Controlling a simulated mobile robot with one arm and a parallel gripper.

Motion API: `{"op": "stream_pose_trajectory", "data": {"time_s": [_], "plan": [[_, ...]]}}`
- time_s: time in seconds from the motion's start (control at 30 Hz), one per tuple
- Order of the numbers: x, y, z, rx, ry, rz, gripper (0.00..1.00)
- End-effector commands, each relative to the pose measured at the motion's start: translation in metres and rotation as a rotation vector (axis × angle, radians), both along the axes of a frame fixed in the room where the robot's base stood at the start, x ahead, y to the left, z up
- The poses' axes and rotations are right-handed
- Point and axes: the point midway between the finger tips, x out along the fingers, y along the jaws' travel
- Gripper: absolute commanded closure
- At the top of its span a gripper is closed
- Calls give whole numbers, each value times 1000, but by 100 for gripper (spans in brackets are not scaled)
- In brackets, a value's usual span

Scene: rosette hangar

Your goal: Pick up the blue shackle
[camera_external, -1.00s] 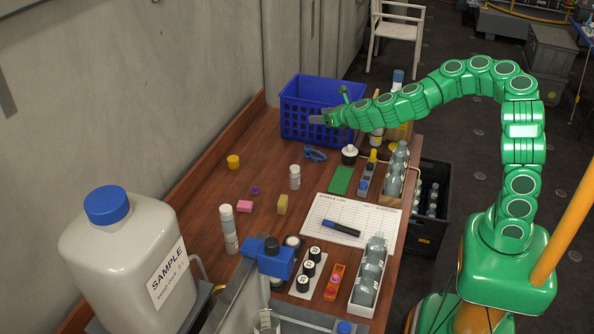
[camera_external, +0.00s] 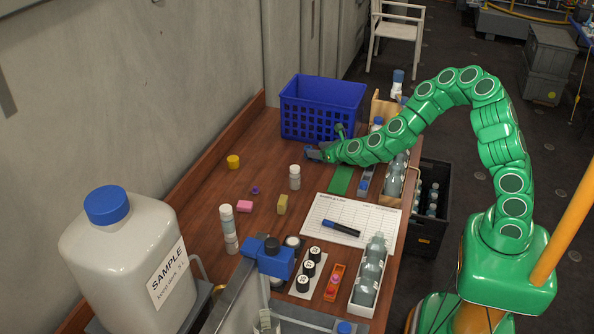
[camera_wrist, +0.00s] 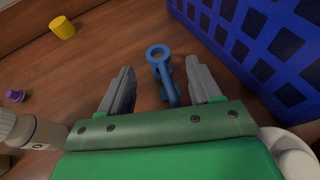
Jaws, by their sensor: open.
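The blue shackle (camera_wrist: 160,72) lies on the wooden table in front of the blue crate. In the wrist view it shows between the two grey fingers of my gripper (camera_wrist: 164,90), closer to the right finger, with its ring end pointing away from me. The fingers are apart, and I cannot tell if either touches the shackle. In the external view my gripper (camera_external: 318,153) is low over the table at the shackle's place and mostly hides it.
The blue crate (camera_external: 320,107) stands just behind my gripper; its wall also shows in the wrist view (camera_wrist: 225,42). A white bottle (camera_external: 295,178) stands nearby in front. A yellow cylinder (camera_external: 233,161) and a purple piece (camera_external: 255,190) lie left, with bare table between.

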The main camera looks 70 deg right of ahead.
Motion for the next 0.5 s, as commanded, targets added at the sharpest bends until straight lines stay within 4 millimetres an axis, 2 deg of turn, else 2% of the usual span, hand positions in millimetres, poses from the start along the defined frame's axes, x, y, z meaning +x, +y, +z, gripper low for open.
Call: {"op": "stream_pose_trajectory", "data": {"time_s": [0.5], "plan": [[34,-14,-14,0,-2,1,37]]}}
